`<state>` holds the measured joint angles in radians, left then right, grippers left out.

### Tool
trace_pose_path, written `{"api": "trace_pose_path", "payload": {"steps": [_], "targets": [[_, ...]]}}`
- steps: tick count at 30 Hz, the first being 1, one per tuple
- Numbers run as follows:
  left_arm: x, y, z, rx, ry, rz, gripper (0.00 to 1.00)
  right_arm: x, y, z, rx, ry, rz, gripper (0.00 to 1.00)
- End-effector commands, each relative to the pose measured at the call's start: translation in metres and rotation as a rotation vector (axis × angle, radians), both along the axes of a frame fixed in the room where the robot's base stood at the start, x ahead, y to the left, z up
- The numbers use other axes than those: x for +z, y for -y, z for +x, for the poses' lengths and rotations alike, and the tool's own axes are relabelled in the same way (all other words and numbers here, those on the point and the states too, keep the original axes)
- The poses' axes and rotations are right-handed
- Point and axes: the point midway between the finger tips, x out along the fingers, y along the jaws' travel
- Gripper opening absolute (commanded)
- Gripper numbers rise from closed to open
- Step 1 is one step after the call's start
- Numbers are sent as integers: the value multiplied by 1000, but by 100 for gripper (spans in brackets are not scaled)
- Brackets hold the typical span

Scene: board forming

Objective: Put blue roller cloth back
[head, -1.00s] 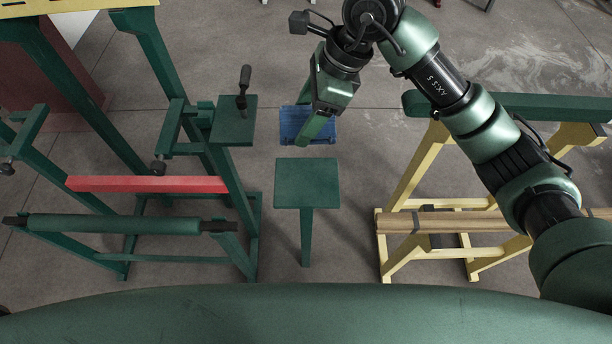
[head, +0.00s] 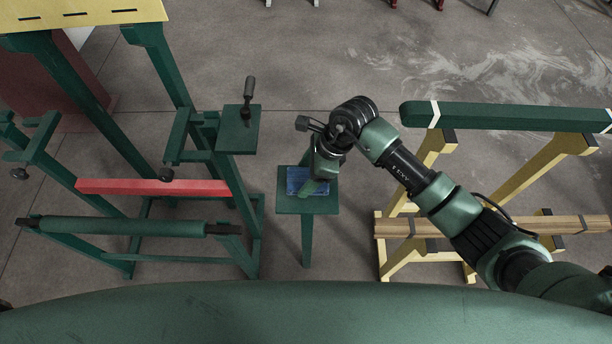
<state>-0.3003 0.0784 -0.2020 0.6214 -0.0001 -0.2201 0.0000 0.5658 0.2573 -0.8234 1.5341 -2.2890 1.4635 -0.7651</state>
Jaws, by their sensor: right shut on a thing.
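The blue roller cloth (head: 298,178) is a small blue folded piece in the head view. It is over the top of a small green stand (head: 293,206); I cannot tell whether it touches the stand. My right gripper (head: 318,186) comes down at the cloth's right side and is shut on it. The gripper and wrist hide part of the cloth. A green roller (head: 120,226) lies across the green frame at the left. My left gripper is not in view.
A red bar (head: 150,187) and a green plate with an upright dark-handled tool (head: 246,100) are to the left. Yellow trestles hold a green beam (head: 510,116) and wooden planks (head: 480,226) at the right. Open floor lies behind the stand.

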Motion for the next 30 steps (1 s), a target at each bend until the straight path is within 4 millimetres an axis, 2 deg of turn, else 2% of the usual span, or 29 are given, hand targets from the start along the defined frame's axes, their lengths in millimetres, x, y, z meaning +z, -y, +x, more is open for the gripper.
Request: {"api": "trace_pose_path", "payload": {"steps": [5, 16, 17, 19, 30], "targets": [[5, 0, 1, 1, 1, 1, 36, -19, 0, 0, -1, -2, 0, 31], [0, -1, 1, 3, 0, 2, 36, -25, 0, 1, 0, 1, 0, 31], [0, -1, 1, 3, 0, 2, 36, -25, 0, 1, 0, 1, 0, 66], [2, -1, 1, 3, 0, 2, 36, -23, 0, 0, 0, 1, 0, 85], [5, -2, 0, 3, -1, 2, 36, -20, 0, 0, 0, 0, 0, 85]]}}
